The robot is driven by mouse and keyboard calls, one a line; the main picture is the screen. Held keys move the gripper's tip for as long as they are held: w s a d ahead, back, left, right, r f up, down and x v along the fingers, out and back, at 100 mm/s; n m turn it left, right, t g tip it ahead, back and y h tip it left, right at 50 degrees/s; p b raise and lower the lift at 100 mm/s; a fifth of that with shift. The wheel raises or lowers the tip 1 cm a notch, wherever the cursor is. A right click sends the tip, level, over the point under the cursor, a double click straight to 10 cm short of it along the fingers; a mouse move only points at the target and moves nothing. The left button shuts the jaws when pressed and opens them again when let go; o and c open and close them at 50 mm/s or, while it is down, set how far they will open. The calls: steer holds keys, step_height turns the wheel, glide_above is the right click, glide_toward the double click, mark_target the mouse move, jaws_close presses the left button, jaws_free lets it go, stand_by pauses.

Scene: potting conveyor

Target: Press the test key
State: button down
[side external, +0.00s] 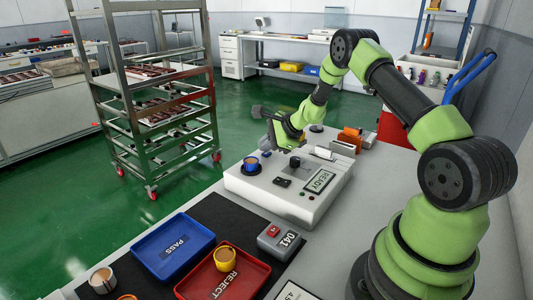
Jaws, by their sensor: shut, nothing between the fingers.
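The white tester (312,206) sits on the bench with a display (320,181) reading READY. A dark key (282,182) is on its top, left of the display; I cannot read a label on it. A black knob (295,162) stands behind the key. The fingertips are small and hard to make out.
In front are a blue PASS tray (158,264), a red REJECT tray (188,291) with a yellow cup (225,259), and a grey box (279,244) marked 041 with a red button. A metal cup (102,280) stands at front left. Orange parts (350,136) lie behind the tester.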

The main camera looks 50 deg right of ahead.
mark_target(267, 154)
steer(key=shift+f, duration=0.25)
steer(key=shift+r, duration=0.1)
stand_by(0.4)
steer(key=shift+r, duration=0.7)
steer(key=shift+r, duration=0.1)
steer(key=shift+r, duration=2.4)
